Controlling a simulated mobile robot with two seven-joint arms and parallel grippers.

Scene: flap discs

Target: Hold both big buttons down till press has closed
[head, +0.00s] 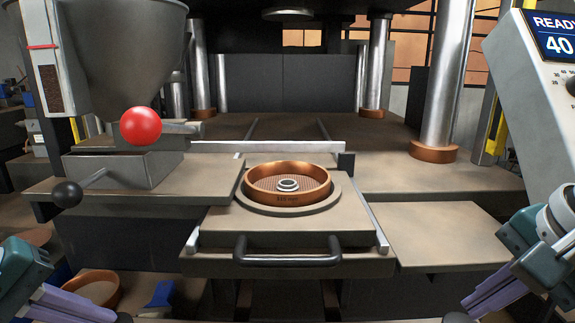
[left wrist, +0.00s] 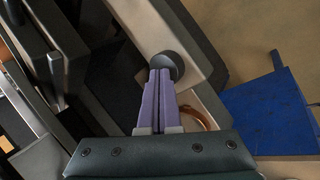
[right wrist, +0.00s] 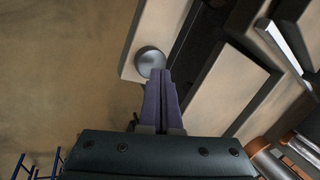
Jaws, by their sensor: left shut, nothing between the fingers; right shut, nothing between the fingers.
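The left big button (left wrist: 170,62) is a dark round knob in the left wrist view; only its edge shows at the bottom of the head view (head: 124,318). My left gripper (left wrist: 160,72) is shut and empty, its tips at the button's near edge. The right big button (right wrist: 150,60) is a grey round knob, also at the head view's bottom edge (head: 456,318). My right gripper (right wrist: 158,72) is shut and empty, tips at its near edge. I cannot tell whether either button is touched or pressed. The press (head: 288,14) stands open, its upper round plate high above the bed.
A copper ring mould (head: 260,184) sits on the slide with a black handle (head: 287,259), drawn forward from between the columns. A hopper (head: 125,50) and red ball knob (head: 141,126) stand left. The panel (head: 552,40) at right reads "READY" and 40.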

